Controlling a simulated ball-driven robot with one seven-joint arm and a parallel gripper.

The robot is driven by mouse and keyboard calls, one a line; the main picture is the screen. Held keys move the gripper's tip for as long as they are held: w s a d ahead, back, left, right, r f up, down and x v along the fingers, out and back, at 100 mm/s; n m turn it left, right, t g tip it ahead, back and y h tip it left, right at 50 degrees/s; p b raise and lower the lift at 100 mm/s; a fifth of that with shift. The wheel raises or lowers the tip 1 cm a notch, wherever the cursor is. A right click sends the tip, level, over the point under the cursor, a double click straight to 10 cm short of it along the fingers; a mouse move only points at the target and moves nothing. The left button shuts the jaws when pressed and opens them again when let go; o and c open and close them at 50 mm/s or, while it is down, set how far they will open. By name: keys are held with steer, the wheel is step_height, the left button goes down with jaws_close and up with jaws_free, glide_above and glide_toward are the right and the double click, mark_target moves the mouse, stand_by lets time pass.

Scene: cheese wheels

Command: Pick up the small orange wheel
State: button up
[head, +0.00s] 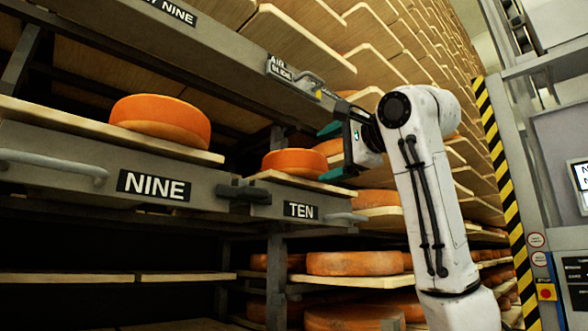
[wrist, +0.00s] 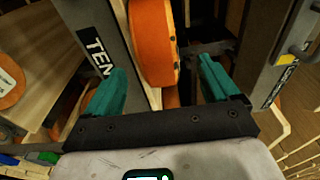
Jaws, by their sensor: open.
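The small orange wheel (head: 295,162) lies flat on a pale wooden board on the shelf labelled TEN. In the wrist view the orange wheel (wrist: 153,45) shows ahead of my gripper (wrist: 162,70), in the gap between the two teal fingers and nearer the left one. In the head view my gripper (head: 332,151) is at the right of the wheel, one finger higher and one lower. The fingers are apart and hold nothing. I cannot tell whether the fingertips reach the wheel's edge.
A larger orange wheel (head: 161,120) lies on the board labelled NINE (head: 154,186) at the left. A grey beam with a handle (head: 311,86) runs above the small wheel. More wheels (head: 354,263) lie on boards below. A striped post (head: 507,190) stands at the right.

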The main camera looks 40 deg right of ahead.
mark_target(318, 161)
steer(key=w, duration=0.1)
steer(key=w+p, duration=0.1)
steer(key=w, duration=0.3)
steer(key=shift+d+f, duration=0.2)
steer(key=shift+d, duration=0.2)
steer(key=shift+s, duration=0.1)
jaws_close()
steer(key=shift+r, duration=0.1)
stand_by(0.4)
